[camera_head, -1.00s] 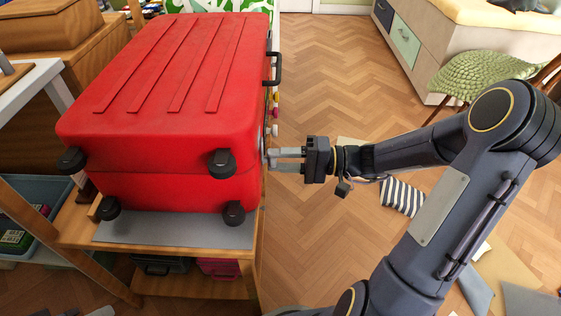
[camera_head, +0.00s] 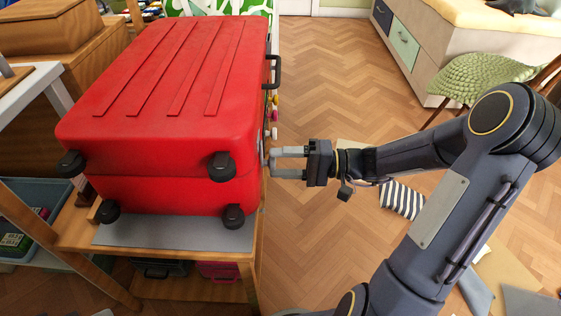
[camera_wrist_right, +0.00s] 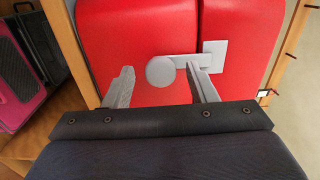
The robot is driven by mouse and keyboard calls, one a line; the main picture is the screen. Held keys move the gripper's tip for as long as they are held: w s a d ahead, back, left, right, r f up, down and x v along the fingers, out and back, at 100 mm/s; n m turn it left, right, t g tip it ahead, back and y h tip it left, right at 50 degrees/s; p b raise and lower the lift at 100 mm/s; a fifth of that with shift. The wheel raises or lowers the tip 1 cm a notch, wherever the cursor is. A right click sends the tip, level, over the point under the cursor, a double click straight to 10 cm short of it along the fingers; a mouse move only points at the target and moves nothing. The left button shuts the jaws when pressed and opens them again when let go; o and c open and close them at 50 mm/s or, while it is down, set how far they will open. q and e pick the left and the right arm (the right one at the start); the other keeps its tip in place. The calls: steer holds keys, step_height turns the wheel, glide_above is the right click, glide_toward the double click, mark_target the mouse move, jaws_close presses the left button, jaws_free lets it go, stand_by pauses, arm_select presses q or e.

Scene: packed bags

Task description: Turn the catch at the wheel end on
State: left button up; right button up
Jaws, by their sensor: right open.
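The red suitcase (camera_head: 165,110) lies flat on a wooden stand, with its black wheels at the near end. The catch at the wheel end (camera_wrist_right: 160,71) is on the case's right side. In the right wrist view its grey round knob sits on one shell, and its bar runs across the seam to a grey plate (camera_wrist_right: 218,50) on the other shell. My right gripper (camera_head: 273,163) is open beside it, its fingers pointing at the case. In the wrist view its fingertips (camera_wrist_right: 158,80) stand either side of the knob, one close to the bar; contact is unclear. My left gripper is not in view.
A black handle (camera_head: 275,72) and several small coloured items stick out along the case's right side, beyond the catch. The stand's wooden edge (camera_head: 180,252) runs below the case. A chair (camera_head: 480,82) stands at the far right.

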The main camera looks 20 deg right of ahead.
steer(key=p+v, duration=0.1)
steer(key=v, duration=0.6)
steer(key=shift+p, duration=0.4)
steer(key=shift+s, duration=0.15)
